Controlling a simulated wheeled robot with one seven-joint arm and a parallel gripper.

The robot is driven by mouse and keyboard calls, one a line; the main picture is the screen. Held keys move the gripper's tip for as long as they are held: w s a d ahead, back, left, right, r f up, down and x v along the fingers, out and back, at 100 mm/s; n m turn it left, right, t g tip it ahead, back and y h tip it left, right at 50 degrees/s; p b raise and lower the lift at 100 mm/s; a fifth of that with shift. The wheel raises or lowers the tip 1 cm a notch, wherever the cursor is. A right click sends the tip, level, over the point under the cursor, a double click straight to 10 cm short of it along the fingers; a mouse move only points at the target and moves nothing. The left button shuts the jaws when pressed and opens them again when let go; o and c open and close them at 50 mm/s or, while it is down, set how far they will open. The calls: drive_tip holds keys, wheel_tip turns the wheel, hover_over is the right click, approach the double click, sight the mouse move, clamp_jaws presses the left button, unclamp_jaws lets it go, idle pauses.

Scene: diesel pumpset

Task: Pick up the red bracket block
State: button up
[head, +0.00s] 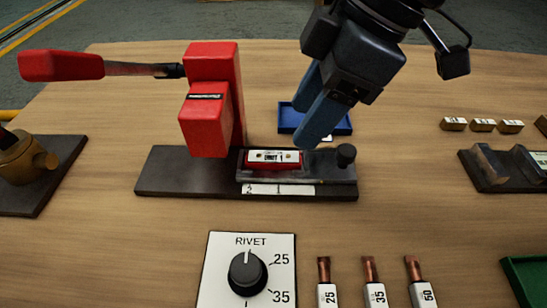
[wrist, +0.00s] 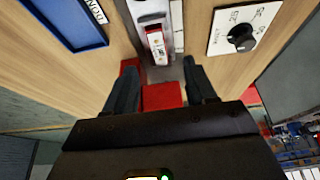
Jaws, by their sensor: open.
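The red bracket block (head: 272,166) sits in a grey fixture on the dark base plate of the red press, with a white label reading like "UNIT 1" on top. In the wrist view the block (wrist: 155,42) lies beyond the fingertips, with nothing between them and it. My gripper (head: 306,124) is open and empty, above and to the right of the block in the head view. Its two fingers also show in the wrist view (wrist: 160,66), apart from each other.
The red press (head: 212,95) with its long lever stands left of the block. A black knob (head: 346,152) is at the fixture's right end. A blue tray (head: 286,118) lies behind. A RIVET dial panel (head: 248,270) and several copper-tipped pieces (head: 368,270) are in front.

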sight(276, 156)
drive_tip(key=x, duration=0.7)
drive_tip(key=shift+w+a+f+b, duration=0.15)
drive_tip(key=shift+a+f+b, duration=0.15)
drive_tip(key=shift+b, duration=0.1)
clamp_jaws()
